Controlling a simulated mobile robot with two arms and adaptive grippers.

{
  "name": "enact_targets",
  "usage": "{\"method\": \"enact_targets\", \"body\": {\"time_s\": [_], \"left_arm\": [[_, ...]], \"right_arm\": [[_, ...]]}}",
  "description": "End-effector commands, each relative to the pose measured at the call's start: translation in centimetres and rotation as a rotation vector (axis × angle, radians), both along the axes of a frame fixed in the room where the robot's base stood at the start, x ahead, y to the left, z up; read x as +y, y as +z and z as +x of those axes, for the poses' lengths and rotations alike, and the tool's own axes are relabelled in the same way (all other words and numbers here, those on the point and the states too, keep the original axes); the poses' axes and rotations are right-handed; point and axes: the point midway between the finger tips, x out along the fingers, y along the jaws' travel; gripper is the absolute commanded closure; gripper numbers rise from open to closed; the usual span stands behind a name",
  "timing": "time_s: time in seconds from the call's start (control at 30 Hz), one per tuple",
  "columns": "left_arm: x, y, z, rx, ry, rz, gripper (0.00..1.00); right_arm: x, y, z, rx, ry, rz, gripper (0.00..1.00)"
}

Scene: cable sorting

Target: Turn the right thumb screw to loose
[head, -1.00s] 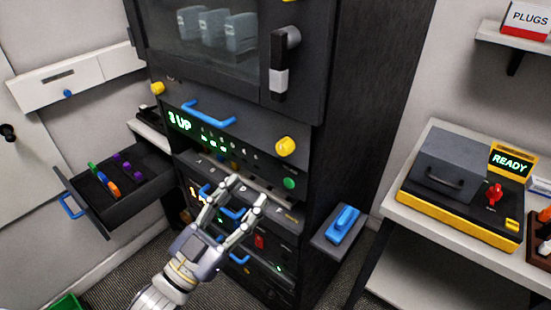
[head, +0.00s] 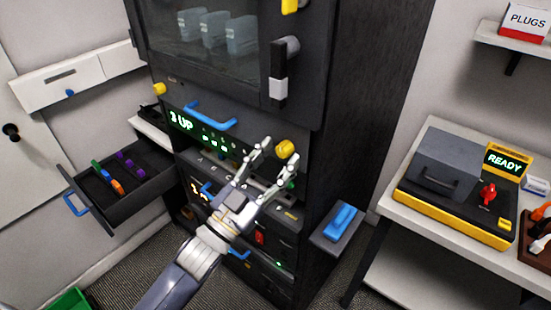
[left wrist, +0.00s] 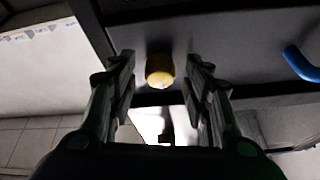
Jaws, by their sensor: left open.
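The right thumb screw (head: 285,149) is a yellow knob at the right end of the black panel reading "3 UP". It also shows in the left wrist view (left wrist: 160,71), between and beyond the fingertips. My left gripper (head: 279,150) is open, its fingertips just short of the knob and seemingly not touching it. The fingers (left wrist: 160,68) stand to either side of the knob in the left wrist view. Another yellow thumb screw (head: 159,89) is at the panel's left end. My right gripper is not in view.
A blue handle (head: 210,117) crosses the panel. A cabinet door with a black handle (head: 278,75) is above. An open drawer (head: 115,190) with coloured plugs sticks out at left. A side shelf with a blue object (head: 342,220) and a table with a yellow-black box (head: 455,190) are at right.

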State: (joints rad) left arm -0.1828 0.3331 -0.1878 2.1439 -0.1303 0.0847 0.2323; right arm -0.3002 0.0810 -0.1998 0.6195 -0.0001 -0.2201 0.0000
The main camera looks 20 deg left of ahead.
Motion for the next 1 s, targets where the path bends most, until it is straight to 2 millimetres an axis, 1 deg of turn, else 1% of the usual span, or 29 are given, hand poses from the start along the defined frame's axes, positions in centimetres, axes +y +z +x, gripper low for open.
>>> {"method": "enact_targets", "body": {"time_s": [0.1,0.13,0.17,0.2,0.27,0.3,0.33,0.67,0.87,1.0], "left_arm": [[0.0,0.0,0.0,0.000,0.000,0.000,0.55],[0.0,0.0,0.0,0.000,0.000,0.000,0.59],[0.0,0.0,0.0,0.000,0.000,0.000,0.66],[0.0,0.0,0.0,0.000,0.000,0.000,0.75],[0.0,0.0,0.0,0.000,0.000,0.000,0.89],[0.0,0.0,0.0,0.000,0.000,0.000,0.98],[0.0,0.0,0.0,0.000,0.000,0.000,0.99],[0.0,0.0,0.0,-0.008,0.000,0.027,0.99],[0.1,0.1,0.0,-0.042,-0.002,0.116,0.99],[0.3,0.2,0.1,-0.077,-0.002,0.219,0.99]], "right_arm": [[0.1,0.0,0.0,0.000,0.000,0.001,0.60],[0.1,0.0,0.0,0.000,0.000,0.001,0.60],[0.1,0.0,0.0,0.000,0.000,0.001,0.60],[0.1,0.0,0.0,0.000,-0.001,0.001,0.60],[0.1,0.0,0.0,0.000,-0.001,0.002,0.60],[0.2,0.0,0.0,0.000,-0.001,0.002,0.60],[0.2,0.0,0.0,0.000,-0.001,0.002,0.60],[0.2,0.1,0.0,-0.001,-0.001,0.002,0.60],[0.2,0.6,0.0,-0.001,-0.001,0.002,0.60],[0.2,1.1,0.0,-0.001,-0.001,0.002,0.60]]}}
